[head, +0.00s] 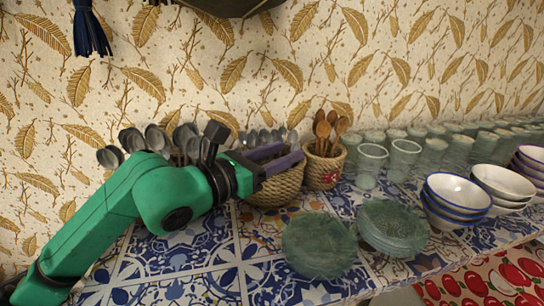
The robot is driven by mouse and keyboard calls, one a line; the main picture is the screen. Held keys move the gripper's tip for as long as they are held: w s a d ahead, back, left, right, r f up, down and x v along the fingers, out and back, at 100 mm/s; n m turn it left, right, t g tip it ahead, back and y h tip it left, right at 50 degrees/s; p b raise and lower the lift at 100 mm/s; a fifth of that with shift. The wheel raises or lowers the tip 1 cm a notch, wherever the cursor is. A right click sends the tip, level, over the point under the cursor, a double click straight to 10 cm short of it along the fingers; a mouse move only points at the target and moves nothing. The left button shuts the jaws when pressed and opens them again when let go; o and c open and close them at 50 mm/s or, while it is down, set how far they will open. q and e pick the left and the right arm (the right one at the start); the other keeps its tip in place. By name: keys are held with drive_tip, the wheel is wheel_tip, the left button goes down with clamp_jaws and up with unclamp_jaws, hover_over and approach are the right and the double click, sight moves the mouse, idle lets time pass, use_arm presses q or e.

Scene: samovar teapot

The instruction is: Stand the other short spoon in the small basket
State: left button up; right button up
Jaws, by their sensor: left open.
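The small basket (323,172) is woven, with a red flower on its front, and stands at the back of the tiled counter. Several wooden spoons (328,128) stand upright in it, bowls up. I cannot tell which is the short spoon of the task. My left gripper (290,156) is open, its purple fingers just left of the small basket. It is in front of and over a wider wicker basket (280,190), and hides part of it. Metal spoons (265,136) show behind the fingers. I see nothing held between the fingers. My right gripper is out of view.
More metal spoons (158,137) stand behind my left arm. Glass cups (371,162) line the back, right of the small basket. Green glass plates (319,245) and stacked bowls (457,195) are at front and right. Tiles (215,255) at front left are bare.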

use_arm(q)
drive_tip(key=b+v, duration=1)
drive_tip(key=v, duration=0.4)
drive_tip(key=shift+a+b, duration=0.2)
drive_tip(key=shift+b, duration=0.15)
drive_tip(key=shift+s, duration=0.15)
